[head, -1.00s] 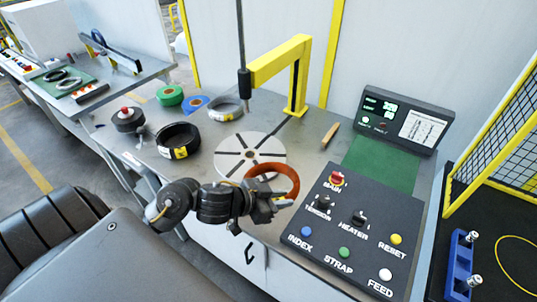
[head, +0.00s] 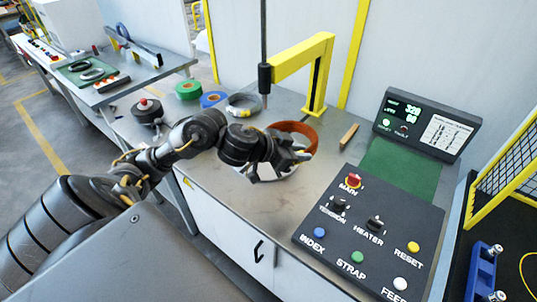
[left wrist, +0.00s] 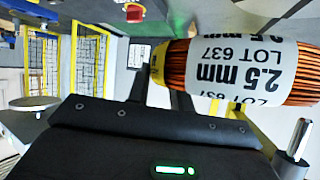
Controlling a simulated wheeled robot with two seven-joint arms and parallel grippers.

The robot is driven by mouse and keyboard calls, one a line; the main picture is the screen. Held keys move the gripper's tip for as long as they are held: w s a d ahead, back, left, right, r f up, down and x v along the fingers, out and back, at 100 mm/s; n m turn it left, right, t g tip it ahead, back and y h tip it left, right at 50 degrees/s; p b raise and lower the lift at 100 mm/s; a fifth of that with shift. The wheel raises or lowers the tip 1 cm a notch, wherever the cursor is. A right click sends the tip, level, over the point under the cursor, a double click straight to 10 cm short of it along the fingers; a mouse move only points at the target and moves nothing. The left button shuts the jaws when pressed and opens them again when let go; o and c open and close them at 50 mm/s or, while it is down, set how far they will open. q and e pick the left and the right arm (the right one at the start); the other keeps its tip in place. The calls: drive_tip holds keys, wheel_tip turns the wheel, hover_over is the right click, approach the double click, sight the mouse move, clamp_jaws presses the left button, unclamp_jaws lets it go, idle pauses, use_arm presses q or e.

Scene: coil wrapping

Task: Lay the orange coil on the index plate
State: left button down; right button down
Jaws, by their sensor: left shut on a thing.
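The orange coil (head: 298,128) is a ring of copper-coloured wire. In the left wrist view the coil (left wrist: 308,70) shows its windings and a white label reading 2.5 mm, LOT 637. My left gripper (head: 291,153) is shut on the coil's near side and hides part of it. The pale round index plate (head: 284,175) lies on the bench behind and below the gripper, mostly hidden by it. The coil overlaps the plate's far right part in the head view; I cannot tell the height between them. My right gripper is not in view.
A yellow post with an overhead arm (head: 318,85) stands behind the plate. A grey coil (head: 243,105), blue tape (head: 213,99), green tape (head: 188,90) and a black spool (head: 147,111) are at left. A wooden stick (head: 349,134) and the control panel (head: 372,232) are at right.

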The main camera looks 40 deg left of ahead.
use_arm(q)
drive_tip(key=w+a+f, duration=0.1)
drive_tip(key=a+f, duration=0.1)
drive_tip(key=a, duration=0.1)
drive_tip(key=w+a+f+b, duration=0.1)
drive_tip(key=a+f, duration=0.2)
drive_tip(key=a, duration=0.1)
drive_tip(key=w+a+f+b, duration=0.1)
drive_tip(key=a+f, duration=0.2)
drive_tip(key=a, duration=0.1)
drive_tip(key=shift+w+a, duration=0.2)
drive_tip(key=shift+w, duration=0.1)
drive_tip(key=shift+w+a+f, duration=0.2)
drive_tip(key=shift+a+f, duration=0.35)
drive_tip(key=shift+f, duration=0.25)
wheel_tip(320, 180, down, 3)
drive_tip(key=shift+r, duration=0.2)
drive_tip(key=c, duration=1.7)
unclamp_jaws()
drive_tip(key=shift+s+f, duration=0.1)
drive_tip(key=shift+f, duration=0.15)
drive_tip(key=o, duration=0.5)
drive_tip(key=shift+r, duration=0.1)
drive_tip(key=shift+c, duration=0.2)
drive_tip(key=v, duration=1.2)
